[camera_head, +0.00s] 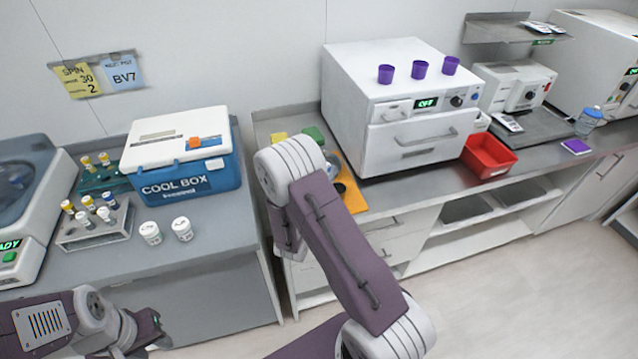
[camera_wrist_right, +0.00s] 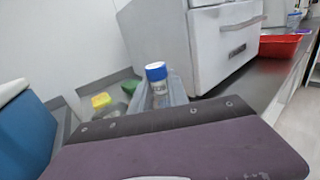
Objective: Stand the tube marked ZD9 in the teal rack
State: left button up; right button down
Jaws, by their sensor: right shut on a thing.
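The teal rack (camera_head: 97,188) stands at the back left, beside the cool box, with yellow-capped tubes in it. A blue-capped tube (camera_wrist_right: 157,72) shows upright in the right wrist view; the small print on its pale label is unreadable, so I cannot confirm ZD9. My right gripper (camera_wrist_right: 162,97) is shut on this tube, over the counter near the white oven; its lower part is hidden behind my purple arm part. In the head view my right arm hides that gripper. My left gripper (camera_head: 152,328) is low at the left, in front of the bench; its fingers are unclear.
A grey rack (camera_head: 100,238) holds several yellow-, white- and blue-capped tubes. Two white jars (camera_head: 150,233) and the cool box (camera_head: 180,180) stand beside it. An orange mat (camera_head: 351,193), a white oven (camera_head: 410,140) and a red bin (camera_head: 488,158) are on the right counter. A gap separates the benches.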

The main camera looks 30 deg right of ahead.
jog(key=shift+w+f, duration=0.55)
jog(key=shift+f, duration=0.45)
jog(key=shift+w+f, duration=0.6)
jog(key=shift+f, duration=0.45)
jog(key=shift+w+f, duration=0.55)
jog(key=shift+f, duration=0.45)
jog(key=shift+f, duration=0.1)
jog(key=shift+s+a+f, duration=0.1)
jog(key=shift+f, duration=0.05)
jog(key=c, duration=1.3)
grip_release()
